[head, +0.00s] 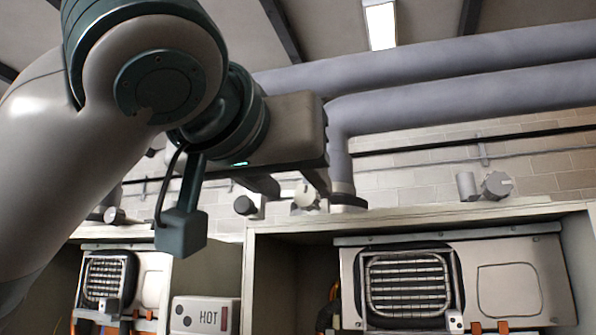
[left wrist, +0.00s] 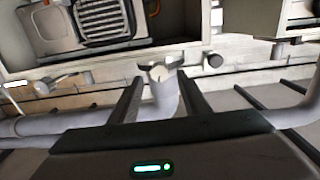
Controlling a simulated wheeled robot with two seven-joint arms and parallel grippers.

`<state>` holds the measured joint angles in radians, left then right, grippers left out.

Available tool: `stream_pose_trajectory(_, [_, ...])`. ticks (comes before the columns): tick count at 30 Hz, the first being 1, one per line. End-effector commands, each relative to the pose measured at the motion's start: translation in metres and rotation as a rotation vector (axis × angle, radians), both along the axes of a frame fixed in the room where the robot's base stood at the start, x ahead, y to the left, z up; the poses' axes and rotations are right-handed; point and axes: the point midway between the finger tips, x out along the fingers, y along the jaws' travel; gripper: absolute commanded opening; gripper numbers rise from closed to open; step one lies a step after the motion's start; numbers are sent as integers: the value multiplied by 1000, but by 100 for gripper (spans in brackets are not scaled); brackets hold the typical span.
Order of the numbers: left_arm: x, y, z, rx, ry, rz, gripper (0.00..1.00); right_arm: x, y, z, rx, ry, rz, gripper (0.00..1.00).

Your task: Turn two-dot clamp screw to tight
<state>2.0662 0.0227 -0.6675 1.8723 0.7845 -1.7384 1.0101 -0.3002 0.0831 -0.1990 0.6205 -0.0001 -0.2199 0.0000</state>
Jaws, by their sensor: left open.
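My left gripper (head: 292,188) is open in front of the wall above the heater cabinets. Its two fingers point at a pale round screw head (head: 305,197). In the left wrist view this screw head (left wrist: 159,73) sits just beyond and between the fingertips (left wrist: 156,84), at the end of a grey pipe. I cannot tell whether the fingers touch it. A dark knob (head: 245,205) stands left of it and also shows in the wrist view (left wrist: 213,60). No dot mark is readable on the screw head. My right gripper is not in view.
A heater unit (head: 500,285) sits in the right cabinet, its top edge (head: 420,217) close below the gripper. Another heater (head: 150,275) is at left. Thick grey pipes (head: 450,93) run overhead. A grey knob (head: 497,185) is at right, another (head: 114,215) at left.

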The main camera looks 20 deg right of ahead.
Motion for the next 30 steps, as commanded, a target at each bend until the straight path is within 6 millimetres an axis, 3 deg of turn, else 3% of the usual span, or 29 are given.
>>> stream_pose_trajectory(1, [7, -4, 3, 2, 3, 1, 43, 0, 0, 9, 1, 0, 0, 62])
stream_pose_trajectory(7, [23, -15, 1, 2, 2, 1, 43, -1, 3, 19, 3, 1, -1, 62])
stream_pose_trajectory(20, [28, -19, -1, 1, 1, 1, 43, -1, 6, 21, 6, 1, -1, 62])
stream_pose_trajectory(26, [28, -19, 0, 1, 1, 1, 2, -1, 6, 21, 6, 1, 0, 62])
stream_pose_trajectory(30, [28, -18, -1, 1, 0, 1, 2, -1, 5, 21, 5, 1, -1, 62])
